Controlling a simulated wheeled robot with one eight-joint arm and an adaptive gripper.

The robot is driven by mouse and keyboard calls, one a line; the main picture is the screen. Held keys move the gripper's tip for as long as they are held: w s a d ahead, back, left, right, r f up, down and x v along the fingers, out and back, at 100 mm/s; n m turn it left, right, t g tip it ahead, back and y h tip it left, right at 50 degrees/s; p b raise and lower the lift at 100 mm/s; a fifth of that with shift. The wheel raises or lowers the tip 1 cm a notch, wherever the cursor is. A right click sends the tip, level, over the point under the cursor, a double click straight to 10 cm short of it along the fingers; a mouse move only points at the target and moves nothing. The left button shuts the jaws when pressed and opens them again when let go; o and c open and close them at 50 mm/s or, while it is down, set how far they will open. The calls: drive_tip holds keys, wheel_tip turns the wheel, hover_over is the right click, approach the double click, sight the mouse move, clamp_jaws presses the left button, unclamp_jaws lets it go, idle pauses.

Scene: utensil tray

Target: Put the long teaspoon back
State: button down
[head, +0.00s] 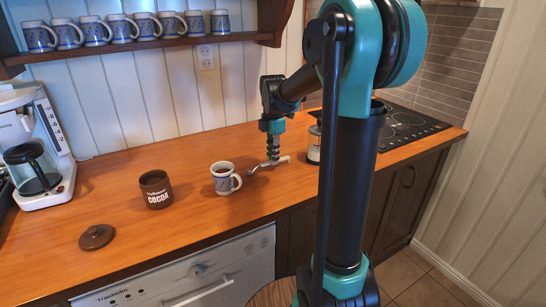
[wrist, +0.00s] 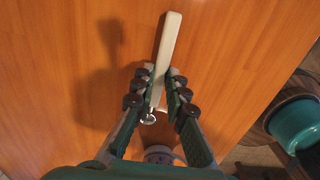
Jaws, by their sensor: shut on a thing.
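The long teaspoon (head: 283,160) is held level above the wooden counter, beside the mug and apart from it. In the wrist view its pale, straight handle (wrist: 168,45) points away from me, and a small shiny metal part (wrist: 149,118) shows nearer my palm. My gripper (head: 270,158) is shut on the teaspoon; in the wrist view its fingers (wrist: 156,78) clasp it from both sides. A patterned blue-grey mug (head: 222,181) stands upright just left of the gripper. No utensil tray is visible in either view.
A brown cocoa jar (head: 156,194) stands open, its round lid (head: 97,237) lying on the counter. A glass-sided container (head: 314,144) stands close right of the spoon. A coffee maker (head: 39,150) is at left, a hob (head: 405,125) at right. The counter (head: 190,150) behind the mug is clear.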

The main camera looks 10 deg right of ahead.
drive_tip(key=c, duration=1.5)
unclamp_jaws()
drive_tip(key=shift+f, duration=0.1)
drive_tip(key=shift+c, duration=0.2)
wheel_tip(320, 180, up, 12)
drive_tip(key=shift+s, duration=0.1)
